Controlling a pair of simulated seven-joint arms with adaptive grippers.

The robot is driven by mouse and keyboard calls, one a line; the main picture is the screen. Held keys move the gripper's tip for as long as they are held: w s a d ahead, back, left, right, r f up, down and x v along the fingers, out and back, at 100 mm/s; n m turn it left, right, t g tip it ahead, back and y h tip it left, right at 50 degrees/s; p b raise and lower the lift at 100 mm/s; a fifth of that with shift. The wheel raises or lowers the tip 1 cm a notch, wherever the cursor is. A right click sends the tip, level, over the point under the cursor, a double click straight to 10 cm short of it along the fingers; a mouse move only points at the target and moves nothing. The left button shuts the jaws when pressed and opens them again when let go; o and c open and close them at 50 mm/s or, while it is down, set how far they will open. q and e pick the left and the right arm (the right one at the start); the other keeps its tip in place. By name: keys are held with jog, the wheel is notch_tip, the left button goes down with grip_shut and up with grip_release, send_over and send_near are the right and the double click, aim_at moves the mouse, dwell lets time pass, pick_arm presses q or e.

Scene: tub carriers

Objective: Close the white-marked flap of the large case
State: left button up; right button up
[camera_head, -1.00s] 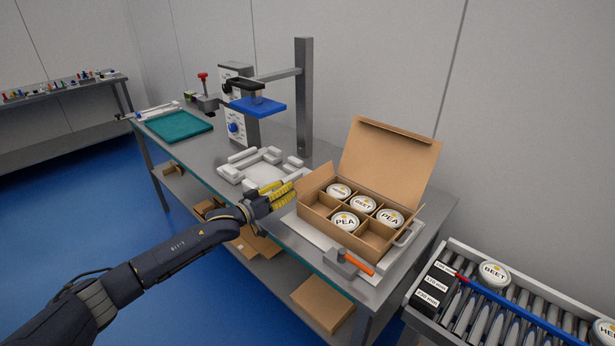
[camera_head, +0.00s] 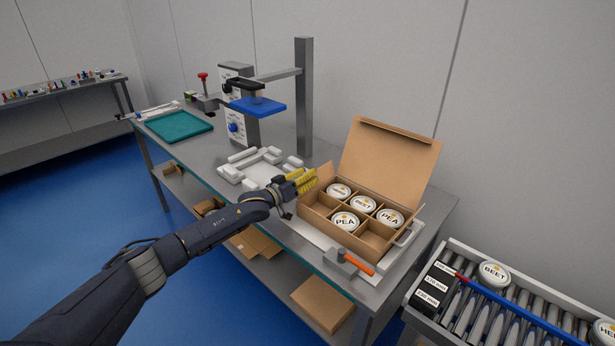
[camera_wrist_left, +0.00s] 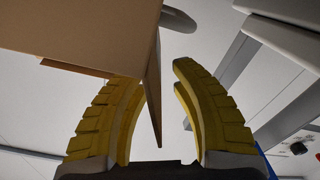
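The large cardboard case (camera_head: 332,227) stands open on the bench with its lid (camera_head: 389,163) raised at the back. My left gripper (camera_head: 313,180) is at this flap. In the left wrist view its yellow fingers (camera_wrist_left: 158,75) are apart, with a cardboard panel edge (camera_wrist_left: 154,95) between them; contact is unclear. My right gripper is out of view.
An orange-handled tool (camera_head: 356,262) lies in front of the case. A white fixture (camera_head: 238,174) is left of my gripper, and a press with a blue plate (camera_head: 258,106) stands behind. A roller conveyor (camera_head: 500,320) with tubs is at the right.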

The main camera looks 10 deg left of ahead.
pick_arm(q)
jog(key=shift+c, duration=0.2)
grip_shut()
jog(key=shift+s+d+m, duration=0.1)
jog(key=shift+d+m, duration=0.05)
jog(key=shift+m, duration=0.15)
jog(key=m, duration=0.1)
jog(key=d+m, duration=0.1)
jog(key=shift+s+r+m, duration=0.2)
jog(key=shift+s+m, duration=0.1)
jog(key=shift+s, duration=0.05)
jog(key=shift+s+d+m, duration=0.25)
jog(key=shift+d+m, duration=0.15)
jog(key=shift+m, duration=0.55)
jog(key=shift+s+d+m, duration=0.25)
jog(key=shift+d+m, duration=0.1)
jog(key=shift+m, duration=0.6)
